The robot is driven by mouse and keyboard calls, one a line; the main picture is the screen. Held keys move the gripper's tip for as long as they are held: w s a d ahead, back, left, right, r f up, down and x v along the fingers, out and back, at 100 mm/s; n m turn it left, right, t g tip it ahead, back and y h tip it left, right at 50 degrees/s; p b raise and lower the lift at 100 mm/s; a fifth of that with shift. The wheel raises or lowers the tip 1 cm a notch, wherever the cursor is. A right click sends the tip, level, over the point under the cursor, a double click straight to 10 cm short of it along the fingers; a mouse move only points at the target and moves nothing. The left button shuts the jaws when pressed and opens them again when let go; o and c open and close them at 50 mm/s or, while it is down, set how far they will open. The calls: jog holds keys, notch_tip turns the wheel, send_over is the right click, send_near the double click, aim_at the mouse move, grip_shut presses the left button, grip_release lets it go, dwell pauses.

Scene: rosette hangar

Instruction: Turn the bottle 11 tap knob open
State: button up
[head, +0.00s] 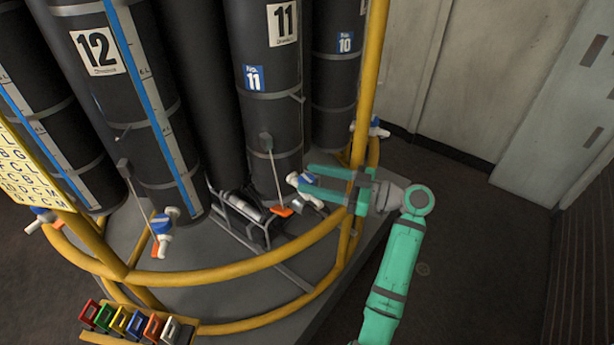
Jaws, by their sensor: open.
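Bottle 11 (273,82) is a tall black cylinder with a white "11" plate and a blue "No. 11" label. Its tap (306,186) is low on its right side, white with a blue knob (301,179). My gripper (308,182) is open and points left from my teal arm. Its two fingers show above and below the tap's knob in the picture. The fingers partly cover the tap, and I cannot tell whether they touch the knob. An orange tag (282,211) hangs from a cord just left of the tap.
A yellow rail (218,267) curves around the bottle platform, with a yellow post (371,75) beside my gripper. Bottle 12 (120,95) stands left with its own blue-knobbed tap (162,222). Bottle 10 (336,80) is behind. Coloured tags (128,322) sit front left. The right floor is clear.

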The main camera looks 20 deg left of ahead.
jog(key=d, duration=0.8)
jog(key=shift+s+d, duration=0.2)
jog(key=shift+d, duration=0.2)
